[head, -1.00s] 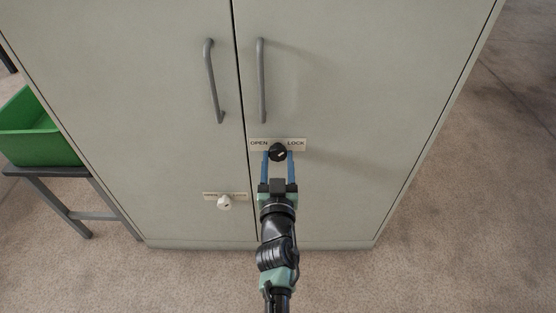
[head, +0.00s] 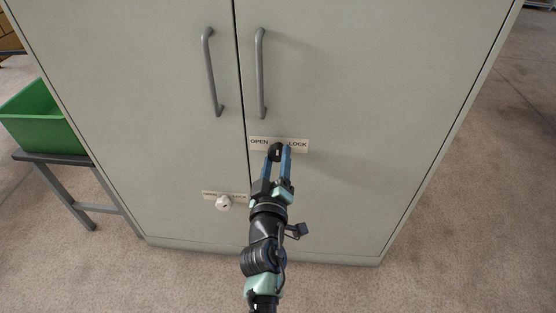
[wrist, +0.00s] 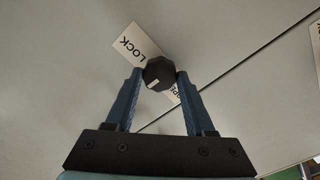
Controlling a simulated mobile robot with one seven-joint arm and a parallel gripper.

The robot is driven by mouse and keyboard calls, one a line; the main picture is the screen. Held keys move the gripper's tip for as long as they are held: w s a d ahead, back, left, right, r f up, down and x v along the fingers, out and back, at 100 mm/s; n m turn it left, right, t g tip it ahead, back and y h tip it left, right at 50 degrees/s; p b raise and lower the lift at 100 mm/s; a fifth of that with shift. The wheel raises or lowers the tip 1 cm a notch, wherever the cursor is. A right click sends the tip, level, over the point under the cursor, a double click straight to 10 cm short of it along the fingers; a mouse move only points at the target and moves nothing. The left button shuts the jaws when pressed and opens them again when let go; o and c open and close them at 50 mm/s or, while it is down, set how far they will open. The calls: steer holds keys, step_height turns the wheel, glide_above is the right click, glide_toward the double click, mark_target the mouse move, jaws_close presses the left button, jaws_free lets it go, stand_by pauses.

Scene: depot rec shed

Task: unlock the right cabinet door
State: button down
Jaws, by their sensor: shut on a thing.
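The right cabinet door (head: 340,90) is closed. It carries a black round knob (head: 275,153) in the middle of a label plate (head: 303,146), with OPEN on the left and LOCK on the right. My gripper (head: 278,151) is shut on the knob, one blue finger on each side. In the wrist view the knob (wrist: 158,72) sits between the fingertips (wrist: 159,76), with a small white mark on its face. The label plate (wrist: 140,45) appears slanted there, LOCK at upper left, OPEN partly hidden. The mark's direction is hard to tell in the head view.
The left door (head: 150,100) is closed, with a white knob (head: 224,202) and its own label lower down. Two grey handles (head: 211,75) (head: 260,75) stand out above. A green bin (head: 42,115) rests on a stand at left. Floor to the right is clear.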

steer(key=n, duration=0.4)
steer(key=shift+n+p, duration=0.3)
steer(key=shift+n, duration=0.1)
steer(key=n, duration=0.4)
steer(key=shift+n+p, duration=0.3)
steer(key=shift+p, duration=0.05)
steer(key=shift+c, duration=1.3)
jaws_free()
steer(key=s, duration=1.3)
steer(key=shift+p, duration=0.45)
